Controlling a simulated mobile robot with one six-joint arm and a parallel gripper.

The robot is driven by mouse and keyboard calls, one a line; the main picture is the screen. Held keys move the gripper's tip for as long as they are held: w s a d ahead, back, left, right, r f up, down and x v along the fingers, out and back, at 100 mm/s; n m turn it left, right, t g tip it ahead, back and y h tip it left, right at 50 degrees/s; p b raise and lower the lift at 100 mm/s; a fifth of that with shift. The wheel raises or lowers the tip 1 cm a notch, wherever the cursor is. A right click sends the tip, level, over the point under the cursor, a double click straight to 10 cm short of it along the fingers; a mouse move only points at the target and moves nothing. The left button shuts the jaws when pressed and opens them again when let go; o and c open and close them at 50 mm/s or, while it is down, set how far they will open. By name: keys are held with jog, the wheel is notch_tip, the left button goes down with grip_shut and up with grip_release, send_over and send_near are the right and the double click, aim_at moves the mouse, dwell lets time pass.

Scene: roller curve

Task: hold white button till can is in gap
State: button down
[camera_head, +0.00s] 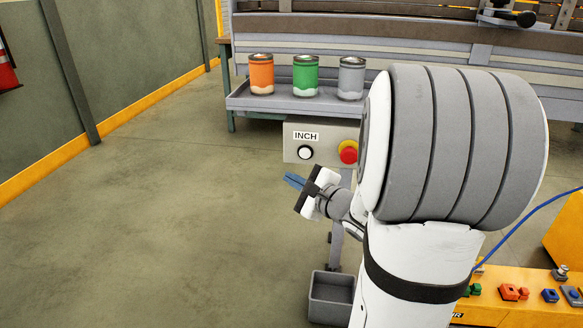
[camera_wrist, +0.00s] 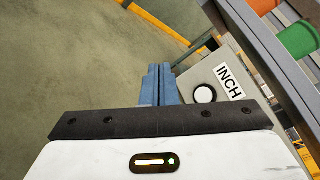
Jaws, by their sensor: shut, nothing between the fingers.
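The white button (camera_head: 305,152) sits on a grey control box (camera_head: 328,133) under a label reading INCH. The button also shows in the wrist view (camera_wrist: 205,94), to the right of my fingers. My gripper (camera_head: 292,181) is shut and empty, with its blue fingertips below and left of the button, apart from it. Three cans stand in a row on a grey shelf (camera_head: 239,97): an orange can (camera_head: 261,76), a green can (camera_head: 305,77) and a grey can (camera_head: 351,79). I cannot tell which can the task means. My arm hides what lies to the right.
A red knob (camera_head: 348,152) on a yellow base is on the same box, right of the white button. A grey bin (camera_head: 331,296) stands below the box. An orange panel (camera_head: 520,300) with several buttons is at lower right. The floor at left is clear.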

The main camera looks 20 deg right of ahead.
aim_at(305, 153)
jog(key=shift+w+d+f+m+t+h, duration=0.1)
jog(key=shift+d+f+m+t+h, duration=0.1)
jog(key=shift+d+f+m+h, duration=0.3)
jog(key=shift+w+d+f+m+t+h, duration=0.1)
jog(key=shift+d+f+t+h, duration=0.1)
jog(key=shift+d, duration=0.5)
jog(key=shift+w+d+p, duration=0.15)
jog(key=shift+w+d, duration=0.65)
jog(key=shift+w, duration=0.4)
jog(key=shift+w+d+p, duration=0.1)
jog(key=shift+w+d, duration=0.75)
jog(key=shift+w, duration=0.35)
jog(key=shift+w+d+p, duration=0.15)
jog(key=shift+w+d, duration=0.65)
jog(key=shift+w, duration=0.4)
jog(key=shift+w, duration=0.1)
jog(key=shift+w+d+b, duration=0.2)
jog(key=shift+w+b, duration=0.05)
jog(key=shift+b, duration=0.1)
